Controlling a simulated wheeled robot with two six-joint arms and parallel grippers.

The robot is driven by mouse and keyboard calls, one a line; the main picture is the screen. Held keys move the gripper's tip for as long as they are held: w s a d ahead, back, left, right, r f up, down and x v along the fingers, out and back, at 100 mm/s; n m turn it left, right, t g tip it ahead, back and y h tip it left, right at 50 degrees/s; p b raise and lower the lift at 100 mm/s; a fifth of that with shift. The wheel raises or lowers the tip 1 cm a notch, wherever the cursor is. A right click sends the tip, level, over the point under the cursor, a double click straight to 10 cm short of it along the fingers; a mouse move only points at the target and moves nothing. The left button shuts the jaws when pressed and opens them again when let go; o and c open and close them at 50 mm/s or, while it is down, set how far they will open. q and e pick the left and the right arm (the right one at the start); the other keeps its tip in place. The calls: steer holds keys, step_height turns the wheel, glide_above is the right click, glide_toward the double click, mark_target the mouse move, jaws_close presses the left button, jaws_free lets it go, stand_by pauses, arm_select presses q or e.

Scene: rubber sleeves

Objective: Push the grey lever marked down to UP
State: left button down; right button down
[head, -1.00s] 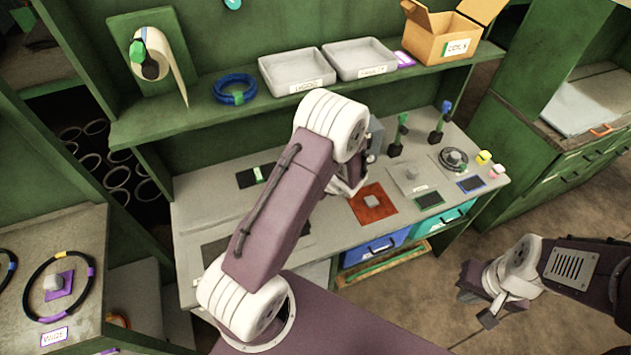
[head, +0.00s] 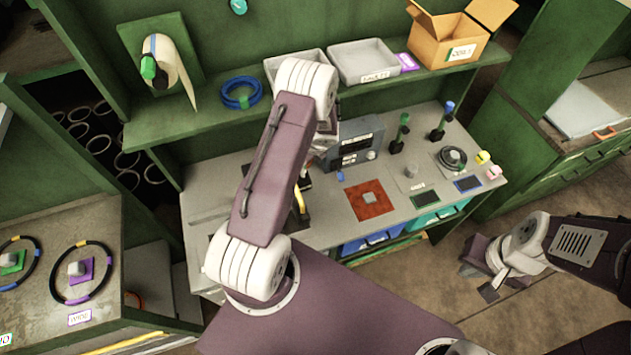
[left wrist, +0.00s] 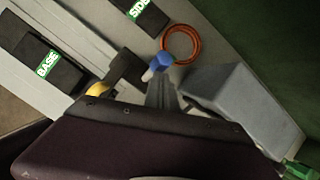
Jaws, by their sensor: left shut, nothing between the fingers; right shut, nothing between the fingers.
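No lever with a readable mark shows clearly. A grey instrument box (head: 352,148) with a dark front stands at the back of the bench, and a grey box also shows in the left wrist view (left wrist: 232,98). A black stand with a yellow handle (head: 299,203) is partly hidden by my left arm. In the left wrist view, a blue-capped piece (left wrist: 160,62) appears just beyond my left gripper (left wrist: 160,88); I cannot tell whether they touch. My left gripper is shut and empty. My right gripper (head: 479,281) is shut and empty, away from the bench at the right.
A red-brown mat (head: 362,207) with a grey block lies mid-bench. A green-topped post (head: 402,136) and a blue-topped post (head: 442,122) stand to the right. An orange ring (left wrist: 181,45) lies near black pieces labelled BASE (left wrist: 45,62) and SIDE (left wrist: 147,12). A shelf (head: 215,118) overhangs the bench.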

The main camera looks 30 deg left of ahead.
arm_select(q)
steer(key=shift+w+a+r, duration=0.1)
steer(key=shift+w+a, duration=0.3)
steer(key=shift+w, duration=0.1)
steer(key=shift+w+a, duration=0.1)
steer(key=shift+a, duration=0.05)
stand_by(0.3)
